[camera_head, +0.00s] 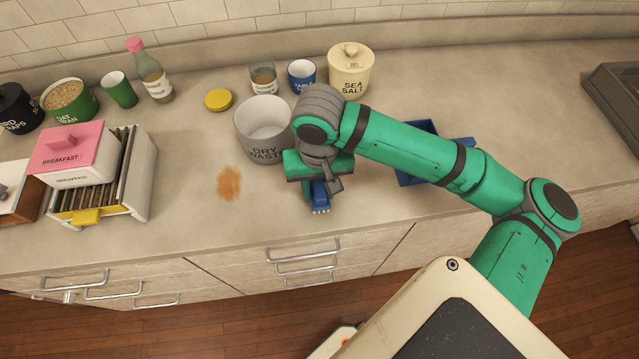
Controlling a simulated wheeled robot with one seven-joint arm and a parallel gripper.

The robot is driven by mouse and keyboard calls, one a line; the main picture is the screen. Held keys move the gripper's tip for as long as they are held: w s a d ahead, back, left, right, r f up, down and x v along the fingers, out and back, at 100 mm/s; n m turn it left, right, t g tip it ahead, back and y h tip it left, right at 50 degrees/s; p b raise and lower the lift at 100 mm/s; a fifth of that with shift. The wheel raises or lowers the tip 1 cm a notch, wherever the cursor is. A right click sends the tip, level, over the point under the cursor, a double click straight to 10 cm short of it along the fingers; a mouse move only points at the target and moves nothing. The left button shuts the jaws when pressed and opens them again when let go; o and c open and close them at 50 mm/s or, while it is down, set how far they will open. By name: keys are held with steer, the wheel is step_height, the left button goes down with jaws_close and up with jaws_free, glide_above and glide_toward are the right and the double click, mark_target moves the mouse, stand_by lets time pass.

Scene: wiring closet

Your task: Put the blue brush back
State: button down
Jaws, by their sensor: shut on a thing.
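The blue brush (319,195) is in my gripper (318,178), which is shut on it over the counter near its front edge. The brush's pale bristles point down toward the front. I cannot tell if they touch the counter. My gripper hides the upper part of the brush. A blue tray-like thing (408,180) lies on the counter to the right, partly hidden behind my arm.
A white DRY WASTE bin (262,118) stands just left of my gripper. A brown stain (229,183) marks the counter. A SEA SALT jar (349,70), a blue cup (302,76) and a yellow lid (218,99) stand behind. A rack (139,175) is left.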

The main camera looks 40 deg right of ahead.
steer(key=shift+f, duration=0.6)
stand_by(0.6)
steer(key=c, duration=1.6)
jaws_free()
steer(key=o, duration=0.6)
steer(key=shift+r, duration=4.05)
